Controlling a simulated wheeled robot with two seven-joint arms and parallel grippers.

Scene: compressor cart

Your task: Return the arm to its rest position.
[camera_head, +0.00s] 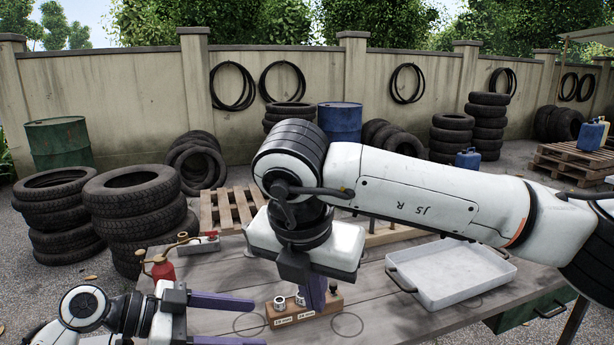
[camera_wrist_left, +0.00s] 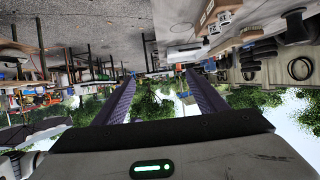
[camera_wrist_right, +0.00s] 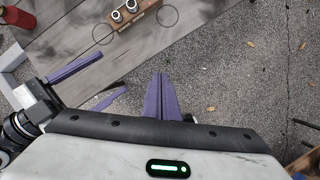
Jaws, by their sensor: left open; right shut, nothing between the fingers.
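My right arm reaches in from the right across the head view. Its gripper (camera_head: 313,293) points down over the table (camera_head: 215,268), with its purple fingers together and nothing between them. In the right wrist view the right gripper (camera_wrist_right: 162,97) is shut and empty. My left gripper (camera_head: 245,320) is low at the left of the head view, its two purple fingers apart and pointing right. It is open and empty in the left wrist view (camera_wrist_left: 157,88). A wooden block (camera_head: 285,319) with metal sockets stands behind the right fingers, partly hidden; it also shows in the right wrist view (camera_wrist_right: 145,20).
A white tray (camera_head: 400,278) lies on the table at the right. A red oil can (camera_head: 162,268) stands at the left near my left gripper. Drawn circles mark the tabletop. A green drawer (camera_head: 530,311) is at the right edge. Tire stacks (camera_head: 130,205) stand beyond the table.

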